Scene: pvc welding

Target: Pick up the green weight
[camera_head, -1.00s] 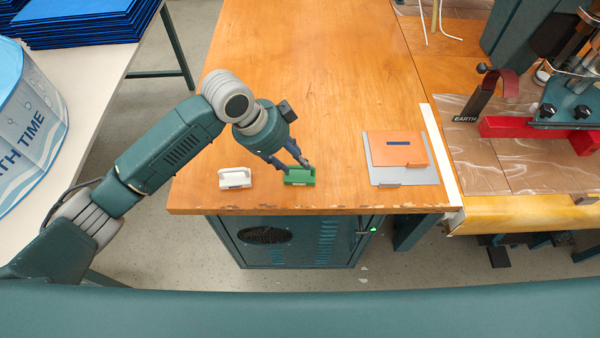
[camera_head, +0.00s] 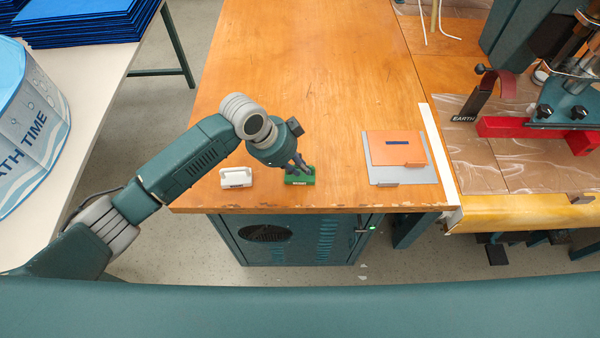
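The green weight (camera_head: 299,181) rests on the wooden table near its front edge, with dark lettering on its front face. My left gripper (camera_head: 298,169) comes down from above, and its fingers are at the top of the green weight, by its handle. The fingers cover part of the handle. I cannot tell whether they are closed on it or only around it. My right gripper is not in view.
A white weight (camera_head: 236,178) stands just left of the green one. An orange plate (camera_head: 397,150) on a grey plate (camera_head: 388,183) lies to the right. The wooden table (camera_head: 310,60) is clear behind. A press with red parts (camera_head: 510,127) stands far right.

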